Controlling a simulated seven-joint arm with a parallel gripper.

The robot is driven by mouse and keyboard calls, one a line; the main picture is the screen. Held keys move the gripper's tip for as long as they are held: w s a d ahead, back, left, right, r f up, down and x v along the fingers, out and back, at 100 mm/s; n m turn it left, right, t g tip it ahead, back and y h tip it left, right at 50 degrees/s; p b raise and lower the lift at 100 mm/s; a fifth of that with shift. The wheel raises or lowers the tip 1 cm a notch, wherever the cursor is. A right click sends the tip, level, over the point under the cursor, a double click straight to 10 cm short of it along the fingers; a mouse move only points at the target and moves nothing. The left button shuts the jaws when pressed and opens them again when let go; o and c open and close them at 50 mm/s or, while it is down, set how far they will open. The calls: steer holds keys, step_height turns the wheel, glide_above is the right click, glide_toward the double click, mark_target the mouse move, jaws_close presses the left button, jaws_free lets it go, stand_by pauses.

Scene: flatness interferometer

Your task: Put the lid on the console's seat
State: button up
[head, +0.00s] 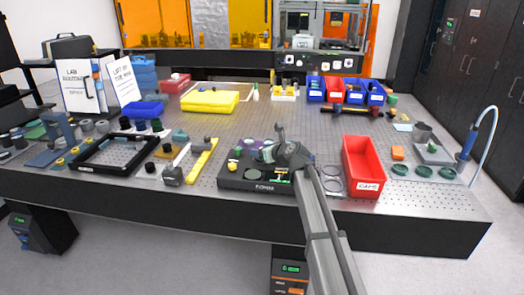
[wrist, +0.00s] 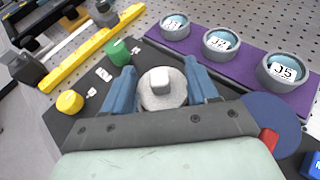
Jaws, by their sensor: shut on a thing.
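The console (head: 255,184) is a low black box near the front middle of the bench in the head view. Its dark top (wrist: 62,122) also shows in the wrist view, with a green knob (wrist: 118,53) and a yellow knob (wrist: 70,102). My gripper (head: 282,152) is over the console's back right part. In the wrist view my gripper (wrist: 163,92) has its two blue fingers on either side of a round grey lid (wrist: 157,101) with a pale knob, and is shut on it. The lid appears over the console top; whether it touches is unclear. The seat is not visible.
A purple mat (wrist: 214,61) with several grey labelled cups (wrist: 221,43) lies beside the console. A blue disc (wrist: 270,122) is close right of my gripper. A red bin (head: 363,165) stands right of the console, a yellow bar (head: 203,160) left.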

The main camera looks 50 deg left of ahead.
steer(key=shift+f, duration=0.4)
steer(key=o, duration=1.2)
steer(key=shift+d, duration=0.1)
